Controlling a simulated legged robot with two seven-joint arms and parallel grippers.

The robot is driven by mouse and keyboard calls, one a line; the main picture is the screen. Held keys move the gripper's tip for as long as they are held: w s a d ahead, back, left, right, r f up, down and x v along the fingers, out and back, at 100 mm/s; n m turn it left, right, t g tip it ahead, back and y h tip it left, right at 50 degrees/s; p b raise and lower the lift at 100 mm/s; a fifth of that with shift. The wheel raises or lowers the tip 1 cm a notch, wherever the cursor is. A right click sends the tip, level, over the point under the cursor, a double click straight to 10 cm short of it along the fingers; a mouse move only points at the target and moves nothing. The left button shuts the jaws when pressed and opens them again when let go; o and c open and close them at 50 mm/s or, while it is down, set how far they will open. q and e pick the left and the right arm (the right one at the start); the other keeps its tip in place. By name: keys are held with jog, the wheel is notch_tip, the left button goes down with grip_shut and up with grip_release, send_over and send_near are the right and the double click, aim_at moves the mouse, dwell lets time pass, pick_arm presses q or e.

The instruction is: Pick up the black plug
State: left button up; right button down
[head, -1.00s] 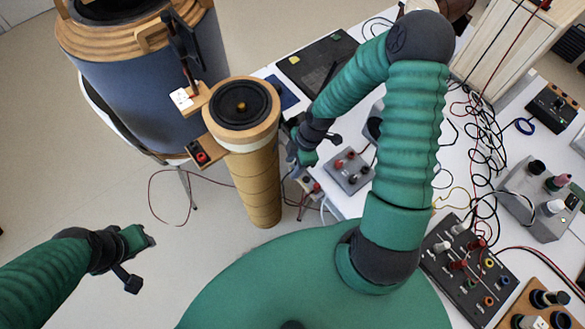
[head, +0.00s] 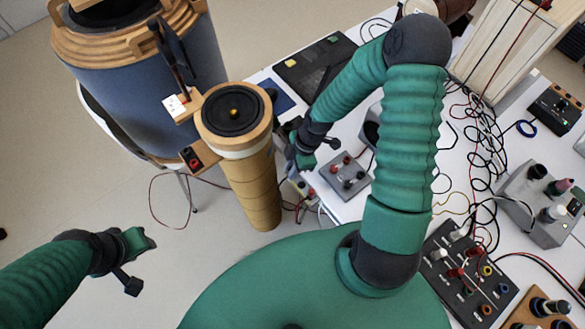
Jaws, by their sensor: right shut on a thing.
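My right gripper (head: 297,152) is beside the upper right side of the cardboard-tube speaker (head: 253,185), at the table's left edge. It is shut on a small dark thing, likely the black plug, which its fingers mostly hide. The plug's outline cannot be made out. My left gripper (head: 146,240) hangs over bare floor at the lower left, away from all objects. Its fingers are too small and angled to tell whether they are open.
A large blue speaker (head: 190,75) stands at the upper left. A small grey box with sockets (head: 345,176) lies on the white table (head: 395,125) right of my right gripper. Tangled cables (head: 487,130) and a black socket panel (head: 470,268) fill the table's right side.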

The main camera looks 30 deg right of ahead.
jog(key=shift+w+d+r, duration=0.1)
jog(key=shift+r, duration=0.4)
notch_tip(320, 180, up, 3)
jog(key=shift+f+p, duration=0.15)
jog(key=shift+p, duration=0.3)
jog(key=s+a+r+p, duration=0.1)
jog(key=s+a+p, duration=0.6)
jog(key=s+a, duration=0.3)
jog(key=shift+s+a, duration=0.25)
jog(key=shift+a, duration=0.85)
jog(key=shift+r, duration=0.1)
jog(key=shift+p, duration=0.3)
notch_tip(320, 180, up, 14)
jog(key=p, duration=1.4)
jog(key=shift+r, duration=0.25)
